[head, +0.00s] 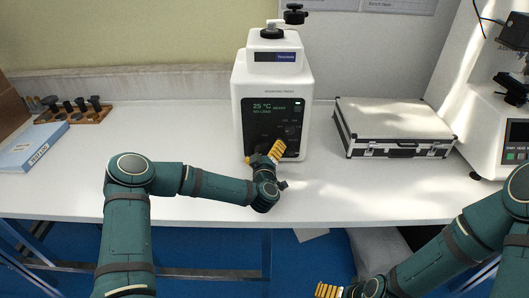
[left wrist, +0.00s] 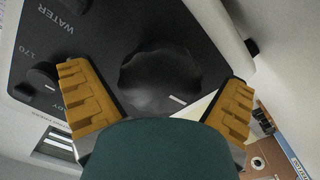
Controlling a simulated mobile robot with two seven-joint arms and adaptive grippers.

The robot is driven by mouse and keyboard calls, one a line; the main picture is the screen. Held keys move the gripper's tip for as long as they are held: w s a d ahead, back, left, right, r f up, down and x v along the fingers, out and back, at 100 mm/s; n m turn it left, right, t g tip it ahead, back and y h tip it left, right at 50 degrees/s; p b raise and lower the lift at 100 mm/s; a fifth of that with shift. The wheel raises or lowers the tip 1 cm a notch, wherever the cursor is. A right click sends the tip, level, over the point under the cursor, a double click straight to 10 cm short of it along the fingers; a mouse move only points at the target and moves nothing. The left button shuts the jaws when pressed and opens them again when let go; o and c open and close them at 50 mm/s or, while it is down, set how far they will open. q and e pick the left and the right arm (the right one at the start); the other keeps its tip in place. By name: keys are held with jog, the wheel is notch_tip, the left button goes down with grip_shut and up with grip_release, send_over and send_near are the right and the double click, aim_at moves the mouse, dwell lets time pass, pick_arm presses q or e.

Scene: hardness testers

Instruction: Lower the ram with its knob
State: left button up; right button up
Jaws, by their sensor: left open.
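My left gripper (head: 277,150) is at the lower part of this panel. In the left wrist view the left gripper (left wrist: 158,78) is open. A large black round knob (left wrist: 160,75) with a white mark sits between its two yellow fingers, with a visible gap on each side. In the head view this knob is mostly hidden by my gripper. My right gripper (head: 328,290) is low at the bottom edge, partly cut off.
A smaller dark knob (left wrist: 40,78) lies beside the left finger in the wrist view. A silver case (head: 395,125) stands right of the tester. Another instrument (head: 490,120) is at far right. A wooden rack (head: 75,115) and blue-white box (head: 30,148) are left. The left-middle bench is clear.

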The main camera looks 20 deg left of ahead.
pick_arm(q)
jog(key=c, duration=1.1)
jog(key=shift+c, duration=0.2)
